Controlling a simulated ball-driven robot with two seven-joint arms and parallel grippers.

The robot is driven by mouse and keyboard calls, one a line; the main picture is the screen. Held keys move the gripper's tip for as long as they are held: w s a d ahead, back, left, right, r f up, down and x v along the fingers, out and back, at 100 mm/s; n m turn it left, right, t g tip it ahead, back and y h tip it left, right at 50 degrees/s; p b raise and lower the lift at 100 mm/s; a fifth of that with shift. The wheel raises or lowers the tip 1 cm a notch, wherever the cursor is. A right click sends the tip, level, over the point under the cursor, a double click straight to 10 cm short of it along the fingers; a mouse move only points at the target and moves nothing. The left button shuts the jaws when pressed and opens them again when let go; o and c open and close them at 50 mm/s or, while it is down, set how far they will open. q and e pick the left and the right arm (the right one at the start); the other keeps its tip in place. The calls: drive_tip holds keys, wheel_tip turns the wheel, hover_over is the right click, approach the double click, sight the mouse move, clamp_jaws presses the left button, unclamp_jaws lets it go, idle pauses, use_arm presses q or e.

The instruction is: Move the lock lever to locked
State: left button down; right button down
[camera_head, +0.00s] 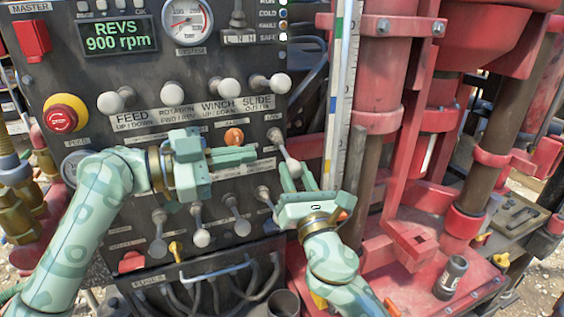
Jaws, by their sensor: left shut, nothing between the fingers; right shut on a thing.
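A lever with a pale knob (293,168) juts from the right part of the dark control panel. Its shaft slopes down and right from its mount, and the small label above it is too blurred to read. My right gripper (297,178) comes up from below and is shut on this lever's knob, with a finger on each side. My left gripper (262,160) is shut and empty, pointing right in front of the panel. Its fingertips are close to the left of the held lever. Whether they touch it cannot be told.
Several pale-knobbed levers line the panel above (229,88) and below (202,238) my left gripper. A red stop button (62,118) is at the left. An orange knob (234,136) sits just above my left fingers. A red rig frame (377,75) stands at the right.

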drive_tip(key=shift+f, duration=0.1)
use_arm(q)
drive_tip(key=w+d+f, duration=0.4)
drive_tip(key=d, duration=0.3)
drive_tip(key=shift+w+d, duration=0.15)
drive_tip(key=shift+d, duration=0.1)
drive_tip(key=shift+f, duration=0.1)
